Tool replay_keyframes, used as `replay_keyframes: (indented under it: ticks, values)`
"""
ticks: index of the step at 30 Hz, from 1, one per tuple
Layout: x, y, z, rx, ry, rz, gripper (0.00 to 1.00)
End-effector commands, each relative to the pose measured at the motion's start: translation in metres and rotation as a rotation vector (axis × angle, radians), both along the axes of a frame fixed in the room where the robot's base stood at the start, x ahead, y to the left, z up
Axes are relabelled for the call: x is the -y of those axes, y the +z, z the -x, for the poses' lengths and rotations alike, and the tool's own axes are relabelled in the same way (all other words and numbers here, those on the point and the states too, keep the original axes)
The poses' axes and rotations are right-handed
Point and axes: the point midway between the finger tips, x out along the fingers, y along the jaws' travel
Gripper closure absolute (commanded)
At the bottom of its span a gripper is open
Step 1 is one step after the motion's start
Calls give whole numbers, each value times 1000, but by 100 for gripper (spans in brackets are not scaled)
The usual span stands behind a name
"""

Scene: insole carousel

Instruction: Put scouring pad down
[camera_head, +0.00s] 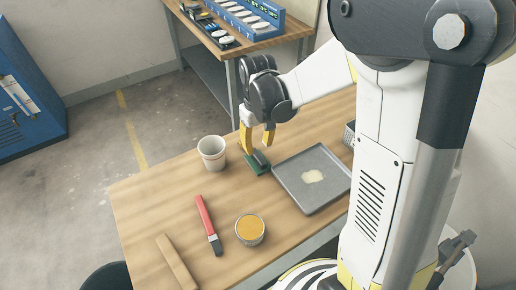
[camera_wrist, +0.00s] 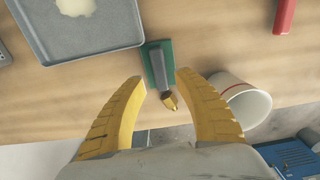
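The scouring pad (camera_head: 257,164) has a green base with a dark grey grip on top. It lies on the wooden table, between the white cup and the grey tray. In the wrist view the pad (camera_wrist: 158,62) is just beyond my fingertips, with a small gold-coloured part at its near end. My gripper (camera_head: 257,146) is above the pad, pointing down, with its yellow fingers apart. In the wrist view my gripper (camera_wrist: 160,77) has a wide gap between its fingers and nothing gripped. The pad appears centred on that gap, with clear space on both sides.
The grey tray (camera_head: 293,190) with a pale patch (camera_head: 312,176) is right of the pad. The white cup (camera_head: 212,153) stands close on the left. A red-handled tool (camera_head: 205,217), an orange-filled tin (camera_head: 250,229) and a wooden strip (camera_head: 176,262) lie nearer. The table's left area is free.

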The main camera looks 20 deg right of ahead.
Motion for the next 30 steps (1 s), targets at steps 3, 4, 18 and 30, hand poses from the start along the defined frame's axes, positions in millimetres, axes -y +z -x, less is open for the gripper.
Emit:
replay_keyframes:
  ticks: [3, 4, 18, 30]
  values:
    - [0, 34, 0, 0, 0, 0, 62]
    - [0, 41, 0, 0, 0, 0, 62]
    - [0, 104, 13, 51, -17, 0, 62]
    - [0, 170, 103, 435, -135, -30, 62]
